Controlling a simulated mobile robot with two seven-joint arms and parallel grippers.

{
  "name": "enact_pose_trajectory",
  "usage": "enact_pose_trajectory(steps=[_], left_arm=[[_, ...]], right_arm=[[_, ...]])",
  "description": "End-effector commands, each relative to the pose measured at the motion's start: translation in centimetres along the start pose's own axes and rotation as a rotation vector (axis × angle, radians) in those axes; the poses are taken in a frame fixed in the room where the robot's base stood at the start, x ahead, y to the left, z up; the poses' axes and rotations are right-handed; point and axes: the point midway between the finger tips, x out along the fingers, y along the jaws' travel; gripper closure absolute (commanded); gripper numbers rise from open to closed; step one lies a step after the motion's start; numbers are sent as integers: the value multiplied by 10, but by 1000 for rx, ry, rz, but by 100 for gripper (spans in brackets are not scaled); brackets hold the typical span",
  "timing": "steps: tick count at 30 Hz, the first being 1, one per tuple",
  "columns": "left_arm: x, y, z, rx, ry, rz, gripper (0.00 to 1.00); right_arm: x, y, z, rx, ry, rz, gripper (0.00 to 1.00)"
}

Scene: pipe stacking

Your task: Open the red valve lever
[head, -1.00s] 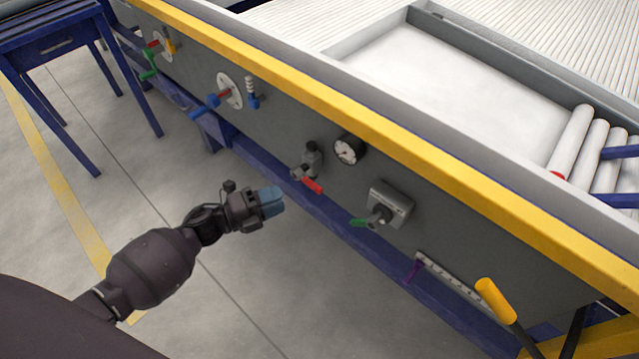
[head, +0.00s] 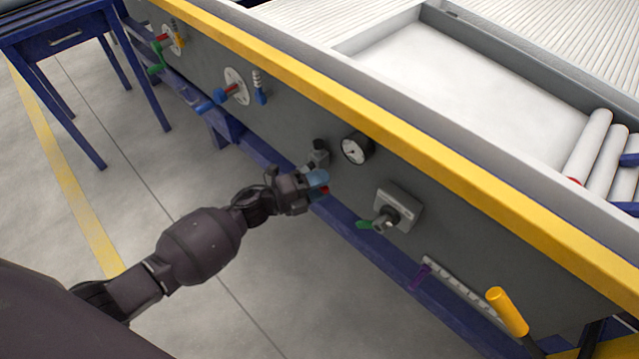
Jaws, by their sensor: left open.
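The red valve lever (head: 324,190) is on a grey valve body (head: 319,156) on the side panel, left of the round gauge. Only a small bit of red shows beside my fingers; the rest is hidden behind them. My left gripper (head: 318,185), with blue fingertips, is at the lever and open. I cannot tell whether the fingers touch the lever or sit around it. My right gripper is not in view.
The grey panel (head: 290,128) also carries a pressure gauge (head: 355,149), a green-handled switch box (head: 397,206), a purple slider (head: 420,277) and a yellow lever (head: 507,311). A blue rail (head: 365,243) runs below. A blue table (head: 70,42) stands at left.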

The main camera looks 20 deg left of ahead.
Motion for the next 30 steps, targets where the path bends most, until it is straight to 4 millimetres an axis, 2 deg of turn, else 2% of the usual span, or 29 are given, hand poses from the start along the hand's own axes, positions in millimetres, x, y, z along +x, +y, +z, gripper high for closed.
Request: enact_pose_trajectory(steps=[2, 10, 22, 30], left_arm=[[0, 0, 0, 0, 0, 0, 60], [0, 0, 0, 0, 0, 0, 100], [0, -1, 0, -17, -1, -7, 100], [-1, -9, 1, -136, -1, -58, 100]], right_arm=[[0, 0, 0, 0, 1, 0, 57], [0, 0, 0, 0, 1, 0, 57], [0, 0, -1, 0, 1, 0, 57], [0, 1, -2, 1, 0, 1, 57]])
